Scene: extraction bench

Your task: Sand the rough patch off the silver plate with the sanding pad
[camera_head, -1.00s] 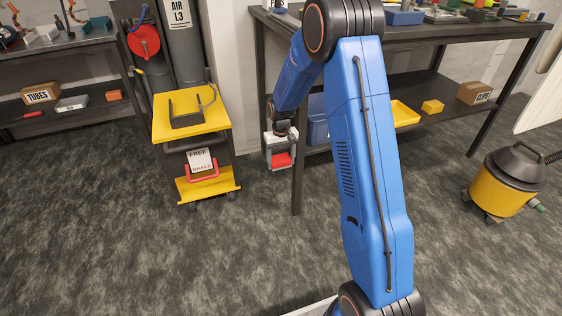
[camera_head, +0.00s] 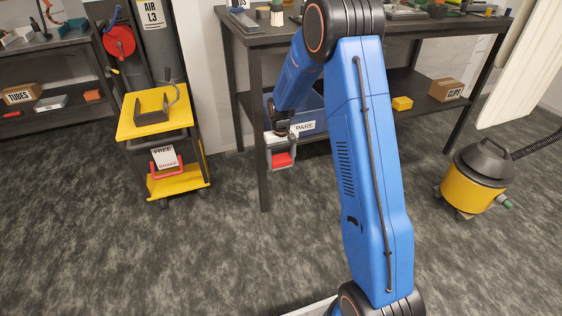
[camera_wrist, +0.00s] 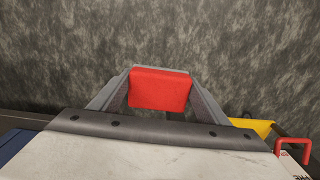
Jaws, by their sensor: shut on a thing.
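My gripper (camera_head: 281,165) hangs at the end of my blue arm, in front of the dark workbench (camera_head: 262,42) and below its top. It is shut on a red block (camera_wrist: 159,89), which looks like the sanding pad. In the wrist view the block sits between the two grey fingers, over the blurred grey floor. The red block also shows small in the head view (camera_head: 281,159). I cannot make out the silver plate or its rough patch; my arm hides part of the bench.
A yellow cart (camera_head: 150,125) with a grey holder stands left of my gripper. A blue bin (camera_head: 308,112) is on the bench's lower shelf. A yellow vacuum (camera_head: 474,182) stands at the right. The grey floor (camera_head: 220,255) in front is clear.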

